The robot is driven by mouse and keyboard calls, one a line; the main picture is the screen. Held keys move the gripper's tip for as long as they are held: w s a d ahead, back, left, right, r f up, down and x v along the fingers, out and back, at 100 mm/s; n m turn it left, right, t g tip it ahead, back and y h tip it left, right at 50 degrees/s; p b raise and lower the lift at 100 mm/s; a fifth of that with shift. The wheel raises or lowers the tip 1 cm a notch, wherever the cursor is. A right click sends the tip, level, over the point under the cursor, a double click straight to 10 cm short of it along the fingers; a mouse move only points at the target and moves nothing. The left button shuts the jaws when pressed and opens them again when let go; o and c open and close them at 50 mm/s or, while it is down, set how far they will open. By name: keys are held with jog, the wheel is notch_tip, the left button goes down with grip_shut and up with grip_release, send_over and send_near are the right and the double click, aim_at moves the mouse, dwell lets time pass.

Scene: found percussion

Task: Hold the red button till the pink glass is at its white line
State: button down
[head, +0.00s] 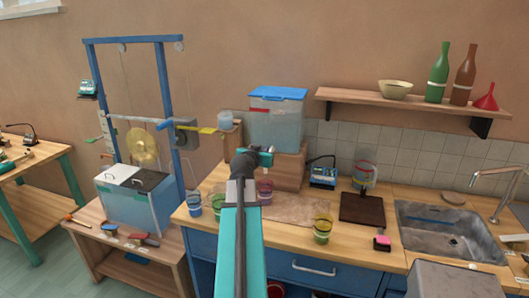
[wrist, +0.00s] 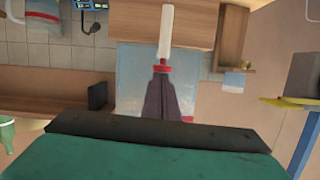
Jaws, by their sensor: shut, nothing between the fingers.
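The pink glass (head: 265,190) stands on the counter below the clear tank with a blue lid (head: 277,93), partly behind my arm. Its white line and liquid level are too small to make out. My gripper (head: 267,152) is in front of the tank's lower part. In the wrist view, which looks upside down, my dark fingers (wrist: 163,74) are shut with nothing between them. Their tips are at or very near a red part (wrist: 163,68), likely the red button, beside a white spout (wrist: 166,32). I cannot tell whether it is pressed.
The tank sits on a wooden block (head: 288,173). A dark board (head: 361,208) and the sink (head: 440,228) are to the right. A blue frame (head: 163,85) stands left.

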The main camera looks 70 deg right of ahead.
jog(key=a+r+b, duration=0.2)
jog(key=a+r, duration=0.4)
jog(key=a, duration=0.3)
jog(key=shift+s+a+r, duration=0.2)
jog(key=shift+s+a, duration=0.05)
jog(key=shift+s, duration=0.2)
dwell(0.6)
